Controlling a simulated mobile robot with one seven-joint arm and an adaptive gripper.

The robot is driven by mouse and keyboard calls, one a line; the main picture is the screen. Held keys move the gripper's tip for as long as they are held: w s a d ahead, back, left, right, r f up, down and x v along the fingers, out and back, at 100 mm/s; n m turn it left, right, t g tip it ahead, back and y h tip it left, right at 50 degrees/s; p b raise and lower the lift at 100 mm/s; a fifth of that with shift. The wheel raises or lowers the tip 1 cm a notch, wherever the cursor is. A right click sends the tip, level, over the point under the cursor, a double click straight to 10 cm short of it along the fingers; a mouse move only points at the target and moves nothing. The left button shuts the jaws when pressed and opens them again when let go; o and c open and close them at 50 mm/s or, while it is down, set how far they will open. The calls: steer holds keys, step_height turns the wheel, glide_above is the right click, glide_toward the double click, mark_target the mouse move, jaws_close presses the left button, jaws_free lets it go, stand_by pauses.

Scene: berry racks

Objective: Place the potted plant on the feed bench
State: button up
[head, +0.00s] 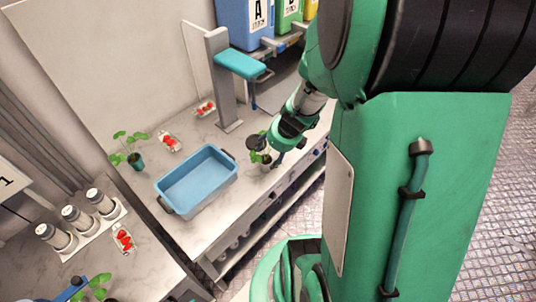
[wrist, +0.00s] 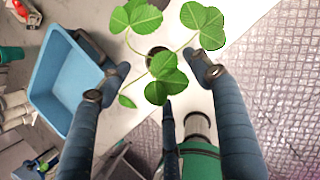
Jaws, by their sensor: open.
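A potted plant with green three-part leaves (wrist: 160,78) is between the two fingers of my gripper (wrist: 158,65) in the wrist view. Its dark pot top (wrist: 156,52) shows partly behind the leaves. My gripper is open, with a finger on either side of the plant and gaps visible. In the head view the same plant (head: 260,157) stands near the front edge of the pale bench (head: 205,228), right of the blue tub, and my gripper (head: 264,143) is over it. The pot's lower part is partly hidden. I cannot tell which bench is the feed bench.
A blue tub (head: 196,182) stands close left of the plant. Another potted plant (head: 135,160), strawberry packs (head: 169,142) and a post with a teal head (head: 218,80) stand behind. A left bench holds several white-capped bottles (head: 78,218) and another plant (head: 97,287).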

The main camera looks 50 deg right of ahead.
steer(key=shift+p+v, duration=0.6)
steer(key=shift+v, duration=1.8)
steer(key=w+a+r+n, duration=0.2)
steer(key=a+r+n, duration=0.6)
steer(key=n, duration=0.1)
steer(key=w+a+r+n, duration=0.2)
steer(key=a+r+n, duration=0.5)
steer(key=n, duration=0.2)
steer(key=s+a+r+n, duration=0.4)
steer(key=a+r+n, duration=0.2)
steer(key=n, duration=0.3)
steer(key=s+a+r+n+t, duration=0.1)
steer(key=s+a+r+n, duration=0.3)
steer(key=n, duration=0.6)
step_height(320, 180, up, 3)
steer(key=shift+s+a+f, duration=0.25)
steer(key=shift+a, duration=0.6)
steer(key=shift+f, duration=0.3)
